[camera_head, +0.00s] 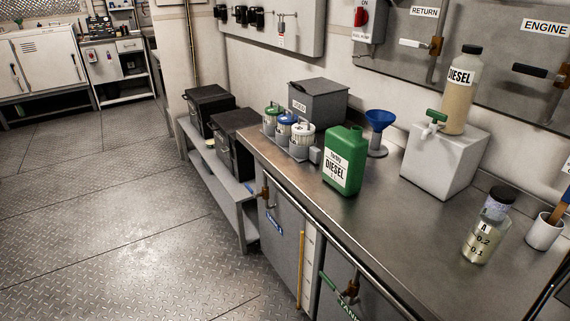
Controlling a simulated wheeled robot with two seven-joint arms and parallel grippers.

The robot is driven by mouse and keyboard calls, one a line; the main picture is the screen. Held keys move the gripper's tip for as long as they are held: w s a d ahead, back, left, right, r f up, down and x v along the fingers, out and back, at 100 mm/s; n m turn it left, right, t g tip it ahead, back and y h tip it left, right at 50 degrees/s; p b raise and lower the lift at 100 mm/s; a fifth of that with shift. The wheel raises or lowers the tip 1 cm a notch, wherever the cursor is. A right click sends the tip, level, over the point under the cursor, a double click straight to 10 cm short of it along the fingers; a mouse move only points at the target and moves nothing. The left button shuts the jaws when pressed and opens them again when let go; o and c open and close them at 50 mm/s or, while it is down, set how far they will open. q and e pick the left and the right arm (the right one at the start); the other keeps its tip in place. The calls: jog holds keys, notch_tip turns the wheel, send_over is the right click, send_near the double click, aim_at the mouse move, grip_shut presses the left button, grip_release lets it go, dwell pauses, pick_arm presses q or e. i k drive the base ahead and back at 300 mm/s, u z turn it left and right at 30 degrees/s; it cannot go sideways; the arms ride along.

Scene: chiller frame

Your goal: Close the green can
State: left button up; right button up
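The green can (343,163) stands upright on the metal counter, near its front edge. It has a white label reading DIESEL. I cannot make out a cap on its top, and its opening is too small to tell. A green T-shaped piece (436,116) with a pale part below it is at the upper left edge of the light grey box (440,163), right of the can. I cannot tell whether it is a cap or a handle. Neither of my grippers is in view.
A blue funnel (379,121) stands behind the can. Several lidded containers (287,128) stand to its left. A DIESEL bottle (460,90) stands on the grey box. A marked jar (484,235) and white cup (543,232) are at right. The counter (390,215) is clear between.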

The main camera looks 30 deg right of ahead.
aim_at(346, 151)
jog(key=u, duration=0.05)
jog(key=i, duration=2.25)
jog(key=z, duration=3.05)
jog(key=k, duration=1.2)
jog(key=u, duration=0.75)
jog(key=i, duration=0.85)
jog(key=u, duration=0.3)
